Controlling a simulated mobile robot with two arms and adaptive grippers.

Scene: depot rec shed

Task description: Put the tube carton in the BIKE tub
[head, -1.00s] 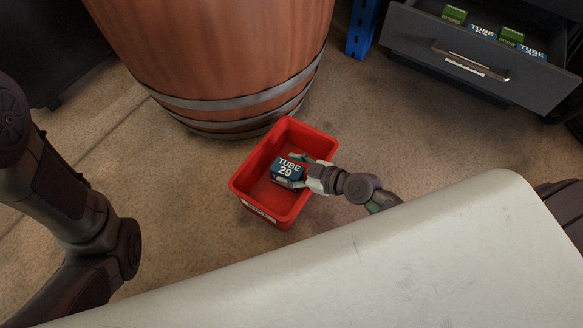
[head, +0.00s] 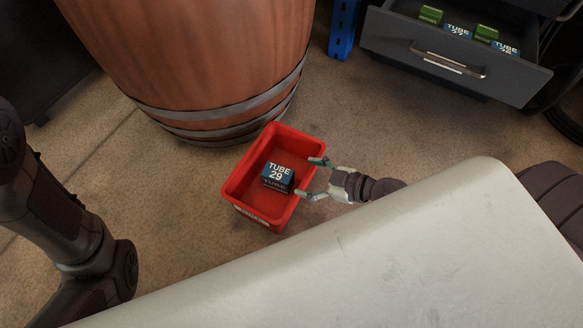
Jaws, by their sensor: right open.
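The tube carton (head: 278,176), a small dark blue box with "TUBE 29" in white on top, lies inside the red tub (head: 236,187). The tub stands on the floor, with a white label on its near side that is too small to read. My right gripper (head: 311,178) is open and empty, at the tub's right rim, with its fingers pointing left toward the carton and apart from it. My left gripper is not in view; only the left arm shows at the left edge.
A wooden barrel (head: 195,60) with metal hoops stands just behind the tub. An open grey drawer (head: 400,45) at the top right holds green and blue cartons. A blue post (head: 343,30) stands beside it. A pale surface (head: 350,260) fills the front.

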